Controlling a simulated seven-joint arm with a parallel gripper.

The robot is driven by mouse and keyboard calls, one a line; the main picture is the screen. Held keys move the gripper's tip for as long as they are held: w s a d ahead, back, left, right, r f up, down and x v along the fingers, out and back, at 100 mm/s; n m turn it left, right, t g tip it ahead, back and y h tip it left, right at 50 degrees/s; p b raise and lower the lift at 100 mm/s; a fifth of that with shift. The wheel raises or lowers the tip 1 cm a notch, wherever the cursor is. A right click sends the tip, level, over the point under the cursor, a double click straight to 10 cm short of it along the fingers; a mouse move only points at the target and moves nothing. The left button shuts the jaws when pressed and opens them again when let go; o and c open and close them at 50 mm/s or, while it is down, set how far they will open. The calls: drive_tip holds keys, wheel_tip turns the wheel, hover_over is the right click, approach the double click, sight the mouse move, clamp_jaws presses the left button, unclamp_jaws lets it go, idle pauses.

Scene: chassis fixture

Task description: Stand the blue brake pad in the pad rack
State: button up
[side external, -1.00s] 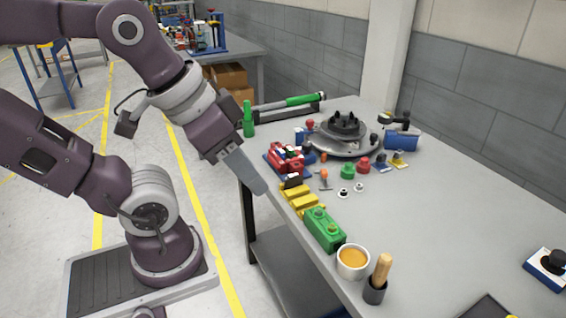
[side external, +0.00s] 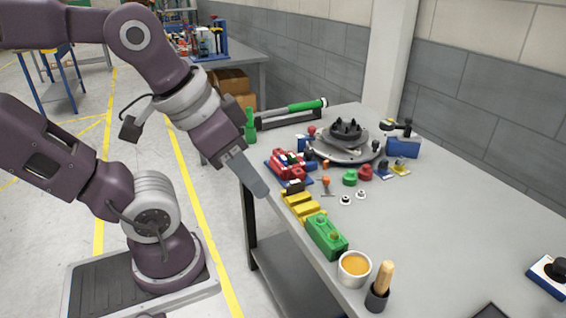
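A small blue plate with a dark top (side external: 383,170), which looks like the blue brake pad, lies on the table beside a similar yellow plate, right of the round fixture. A yellow stepped block (side external: 303,208) near the table's front edge looks like the pad rack. A small dark piece stands at its far end. My gripper (side external: 262,190) points down and right just off the front edge, left of the yellow block and far from the blue plate. Its fingers are seen edge-on, so I cannot tell whether they are open. Nothing shows in them.
The round grey fixture (side external: 345,148) stands at the back. A red assembly (side external: 290,165), green block (side external: 326,236), cup (side external: 354,268) and brush holder (side external: 378,296) line the front edge. Small red, green and white parts lie mid-table. The right side is largely clear.

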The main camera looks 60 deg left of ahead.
drive_tip(key=w+a+n, duration=0.1)
drive_tip(key=w, duration=0.1)
drive_tip(key=w+a+r+n, duration=0.1)
drive_tip(key=w, duration=0.1)
drive_tip(key=w+a+r+n+g, duration=0.1)
drive_tip(key=w, duration=0.2)
drive_tip(key=shift+w+a+r+n+y, duration=0.1)
drive_tip(key=shift+a+r+n+y, duration=0.2)
drive_tip(key=shift+n, duration=0.1)
drive_tip(key=shift+c, duration=0.4)
drive_tip(key=n+g, duration=0.5)
drive_tip(key=n, duration=0.9)
hover_over(283, 158)
wheel_tip(283, 158, down, 14)
drive_tip(key=shift+a+f, duration=0.1)
drive_tip(key=shift+f, duration=0.15)
drive_tip(key=shift+a+f, duration=0.1)
drive_tip(key=shift+f, duration=0.15)
drive_tip(key=shift+w+f, duration=0.1)
drive_tip(key=shift+f, duration=3.65)
